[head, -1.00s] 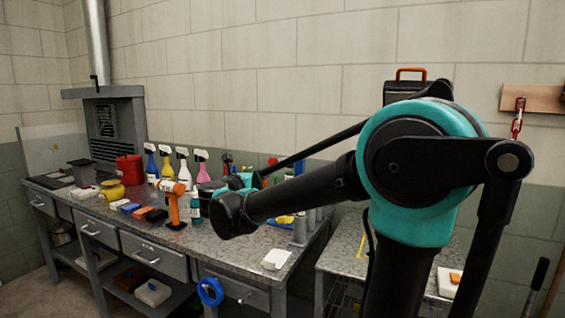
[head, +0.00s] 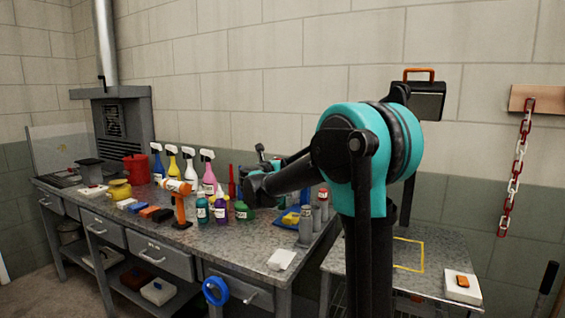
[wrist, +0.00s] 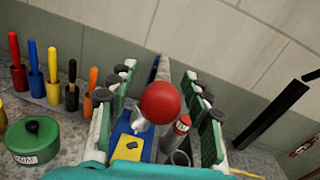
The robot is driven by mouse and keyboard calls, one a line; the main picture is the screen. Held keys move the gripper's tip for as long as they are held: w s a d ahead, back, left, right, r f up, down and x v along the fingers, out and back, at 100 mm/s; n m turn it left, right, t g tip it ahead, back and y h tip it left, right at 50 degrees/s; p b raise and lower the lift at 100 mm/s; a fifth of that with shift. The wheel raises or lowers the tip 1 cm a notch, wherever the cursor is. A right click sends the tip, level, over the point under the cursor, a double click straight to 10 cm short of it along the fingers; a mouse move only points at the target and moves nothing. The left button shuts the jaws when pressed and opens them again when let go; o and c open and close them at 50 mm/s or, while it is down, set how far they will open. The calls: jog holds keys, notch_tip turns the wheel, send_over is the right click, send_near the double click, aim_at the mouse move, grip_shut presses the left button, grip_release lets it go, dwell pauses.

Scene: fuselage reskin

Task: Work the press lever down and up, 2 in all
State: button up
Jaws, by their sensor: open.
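A red ball knob (wrist: 160,102), which looks like the press lever's end, is in the middle of the wrist view. It appears between the two green-and-white fingers of my gripper (wrist: 159,74), with gaps on both sides. The gripper is open, and I see no finger touching the knob. A grey upright part (wrist: 153,70) shows behind the knob. The rest of the lever and the press body are hidden or cannot be made out. In the head view my arm reaches over the bench and hides most of the gripper and the press area.
A blue tray (wrist: 120,138) with a yellow item and several grey cylinders (head: 306,225) stand by the gripper. Spray bottles (head: 190,165), an orange tool on a stand (head: 180,205) and a green tin (wrist: 32,142) crowd the bench (head: 240,262). A side table (head: 425,285) stands right.

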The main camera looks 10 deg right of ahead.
jog(key=shift+w+d, duration=0.1)
jog(key=shift+w, duration=0.05)
grip_shut()
dwell(0.4)
